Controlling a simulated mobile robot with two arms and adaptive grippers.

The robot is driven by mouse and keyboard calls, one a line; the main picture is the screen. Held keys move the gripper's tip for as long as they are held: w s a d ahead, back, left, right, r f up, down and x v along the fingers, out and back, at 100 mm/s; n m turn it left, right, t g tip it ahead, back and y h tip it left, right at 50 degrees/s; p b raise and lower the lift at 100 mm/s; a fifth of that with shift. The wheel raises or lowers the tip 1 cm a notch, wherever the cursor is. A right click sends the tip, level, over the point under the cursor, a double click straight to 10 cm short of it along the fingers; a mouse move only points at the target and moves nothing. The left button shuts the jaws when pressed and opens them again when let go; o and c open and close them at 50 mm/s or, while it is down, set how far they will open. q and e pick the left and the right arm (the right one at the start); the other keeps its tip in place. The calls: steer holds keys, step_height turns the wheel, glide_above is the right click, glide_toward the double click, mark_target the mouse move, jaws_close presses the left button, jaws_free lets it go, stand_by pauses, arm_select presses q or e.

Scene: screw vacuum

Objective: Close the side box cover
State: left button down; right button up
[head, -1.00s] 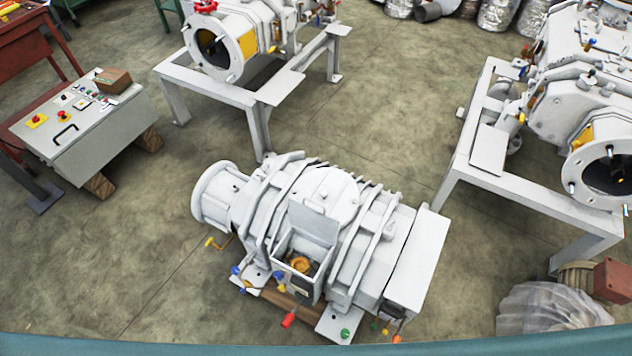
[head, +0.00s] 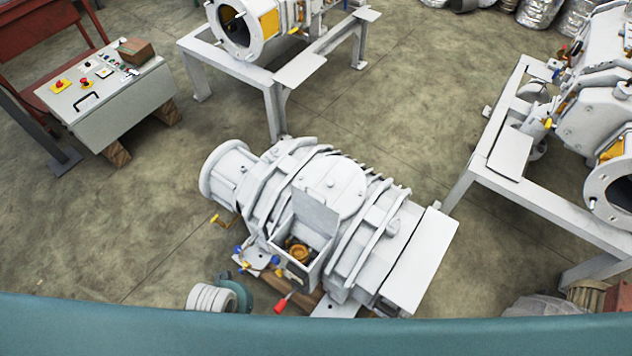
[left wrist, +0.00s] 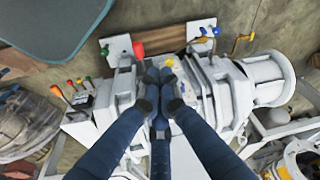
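The side box (head: 291,262) is on the near side of the grey vacuum pump (head: 241,188), on the floor. Its grey cover (head: 315,213) stands raised at the back edge, so the box is open and shows a yellow-brown part inside. No gripper shows in the head view. In the left wrist view the dark blue fingers of my left gripper (left wrist: 160,76) converge over the pump (left wrist: 221,97), tips almost together, with nothing visible held. They hide most of the side box and cover there. My right gripper is in neither view.
A red-tipped lever (head: 282,303) and blue and yellow handles stick out near the box. A white coil (head: 210,298) lies left of them. My teal base fills the bottom edge.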

arm_select(q)
steer(key=w+d+r+m+t+h, duration=0.1)
steer(key=w+d+r, duration=0.2)
steer(key=w+r, duration=0.3)
steer(key=w+d+r+t+h, duration=0.1)
steer(key=w+d+r, duration=0.25)
steer(key=r, duration=0.45)
steer(key=w+d+r+m+t+h, duration=0.1)
steer(key=w+d+r, duration=0.15)
steer(key=w, duration=0.35)
steer(key=w+d+r+m+t+h, duration=0.1)
steer(key=w+d, duration=0.3)
steer(key=w, duration=0.2)
steer(key=w+d+r+m, duration=0.2)
steer(key=w+d, duration=0.1)
steer(key=w, duration=0.3)
step_height(320, 180, down, 7)
steer(key=w+d+p, duration=0.1)
steer(key=w, duration=0.2)
steer(key=shift+d+f+h, duration=0.15)
steer(key=shift+d+h, duration=0.15)
steer(key=shift+d, duration=0.05)
steer(key=shift+s, duration=0.1)
